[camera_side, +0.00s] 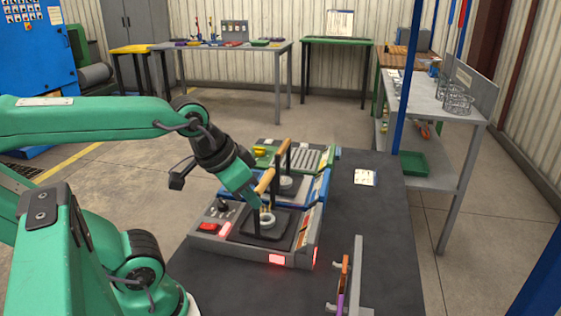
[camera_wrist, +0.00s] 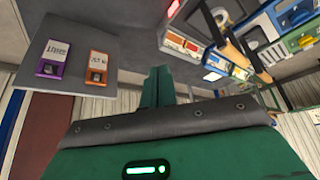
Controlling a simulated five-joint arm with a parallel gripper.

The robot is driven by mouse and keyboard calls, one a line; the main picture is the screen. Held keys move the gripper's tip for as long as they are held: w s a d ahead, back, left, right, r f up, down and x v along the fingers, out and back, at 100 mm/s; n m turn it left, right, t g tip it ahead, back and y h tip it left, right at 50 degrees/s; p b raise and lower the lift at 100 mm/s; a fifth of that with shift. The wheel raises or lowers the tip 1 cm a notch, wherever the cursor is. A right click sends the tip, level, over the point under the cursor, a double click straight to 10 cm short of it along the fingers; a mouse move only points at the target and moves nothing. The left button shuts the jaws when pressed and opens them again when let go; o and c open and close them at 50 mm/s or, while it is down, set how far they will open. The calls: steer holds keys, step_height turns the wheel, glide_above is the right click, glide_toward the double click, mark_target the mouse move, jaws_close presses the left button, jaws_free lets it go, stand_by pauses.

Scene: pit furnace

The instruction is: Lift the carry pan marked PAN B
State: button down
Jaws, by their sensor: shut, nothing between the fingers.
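A black carry pan (camera_side: 240,238) with a wooden handle (camera_side: 265,181) on dark posts holds a pale ring-shaped part on the grey front station. A second wooden handle (camera_side: 284,147) stands behind it, over the blue station. I cannot read PAN B on either pan. My gripper (camera_side: 257,204) points down at the front pan's handle, close beside it in the side view; contact cannot be told. In the wrist view my fingers (camera_wrist: 157,84) are shut and empty, with a wooden handle (camera_wrist: 229,40) to their right, apart from them.
The grey station (camera_side: 240,256) has a red button and lit red panels. A blue station (camera_side: 316,195) and a green one (camera_side: 326,160) stand behind. An upright rack (camera_side: 354,285) with orange and purple tags stands at the front right.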

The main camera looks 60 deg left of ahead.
steer(key=c, duration=2.2)
jaws_free()
steer(key=c, duration=1.2)
jaws_free()
steer(key=shift+c, duration=0.2)
steer(key=shift+w+r, duration=0.1)
